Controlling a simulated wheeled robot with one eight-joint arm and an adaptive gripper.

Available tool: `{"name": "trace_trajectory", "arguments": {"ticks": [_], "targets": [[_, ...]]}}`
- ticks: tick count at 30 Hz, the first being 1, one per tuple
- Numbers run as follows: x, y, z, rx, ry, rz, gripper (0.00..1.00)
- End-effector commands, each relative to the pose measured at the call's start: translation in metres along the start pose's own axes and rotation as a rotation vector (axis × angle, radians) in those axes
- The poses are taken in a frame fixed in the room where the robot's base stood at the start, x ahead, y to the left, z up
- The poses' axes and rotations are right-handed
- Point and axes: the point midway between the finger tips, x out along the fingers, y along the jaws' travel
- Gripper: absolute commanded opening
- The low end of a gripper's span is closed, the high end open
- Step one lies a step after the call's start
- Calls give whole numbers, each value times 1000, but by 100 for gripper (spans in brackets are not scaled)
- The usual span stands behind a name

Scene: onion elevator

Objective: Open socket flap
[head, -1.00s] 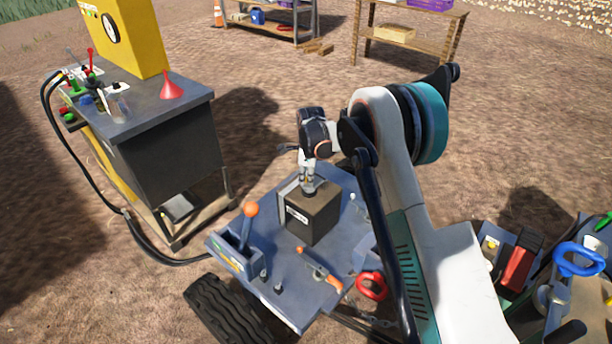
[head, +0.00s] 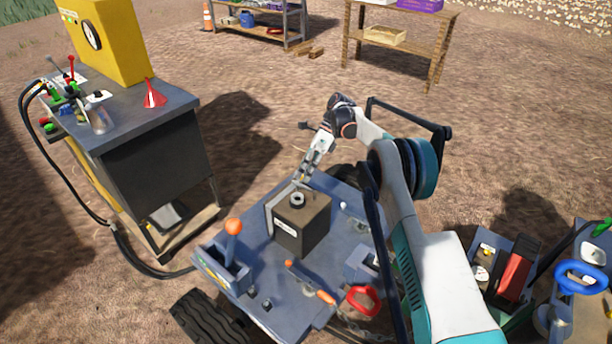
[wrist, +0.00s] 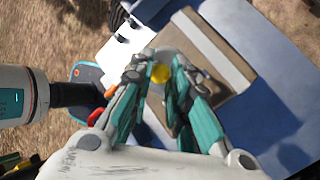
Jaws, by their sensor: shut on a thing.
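A dark brown box (head: 303,228) with a white label stands on the blue-grey platform. A round socket with a pale rim (head: 297,199) shows on its top. My gripper (head: 301,178) reaches in, tilted, from behind at the far edge of the box top. In the wrist view my gripper (wrist: 160,72) has its fingers close around a small part at the socket, with a yellow round spot (wrist: 160,74) between the tips. The box top (wrist: 205,60) shows behind the fingers. The held part, likely the socket flap, is mostly hidden, so its exact angle cannot be told.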

Motion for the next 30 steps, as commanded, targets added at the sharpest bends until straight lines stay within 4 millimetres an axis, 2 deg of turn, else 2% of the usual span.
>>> {"name": "trace_trajectory", "arguments": {"ticks": [25, 26, 27, 29, 30], "targets": [[-4, -5, -2, 12, -52, 69, 0], [-4, -5, -2, 12, -52, 69, 19], [-4, -5, -2, 12, -52, 69, 28], [-4, -5, -1, 12, -52, 69, 38], [-4, -5, -1, 12, -52, 69, 38]]}}
